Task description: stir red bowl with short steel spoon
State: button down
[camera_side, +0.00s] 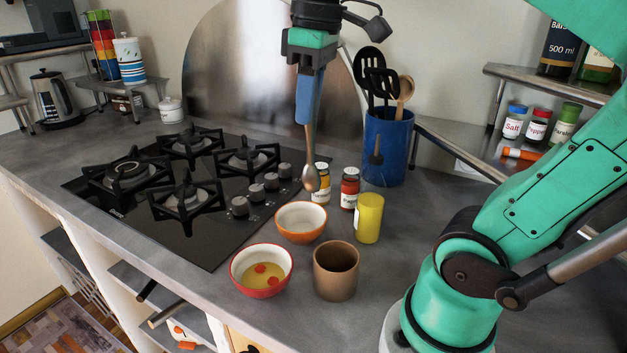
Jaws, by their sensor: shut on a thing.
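My gripper (308,88) is shut on the short steel spoon (311,165), which hangs nearly upright with its bowl end down. The spoon's tip is in the air, above and behind the orange bowl in the picture, apart from it. The red bowl (261,289) stands near the counter's front edge, left of the brown cup. It holds a yellowish content with red round pieces. The spoon is up and to the right of the red bowl.
An orange bowl (301,237), brown cup (336,285), yellow container (368,217) and spice jars (349,188) stand close together. A blue utensil holder (388,150) is behind them. The gas hob (180,190) lies left. Bare counter (290,325) lies in front.

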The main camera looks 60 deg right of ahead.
jog(key=w+a+f, duration=0.5)
jog(key=w+f, duration=0.2)
jog(key=f, duration=0.1)
notch_tip(320, 180, down, 9)
jog(key=shift+s, duration=0.2)
dwell(0.5)
jog(key=shift+d, duration=0.1)
jog(key=shift+s, duration=0.15)
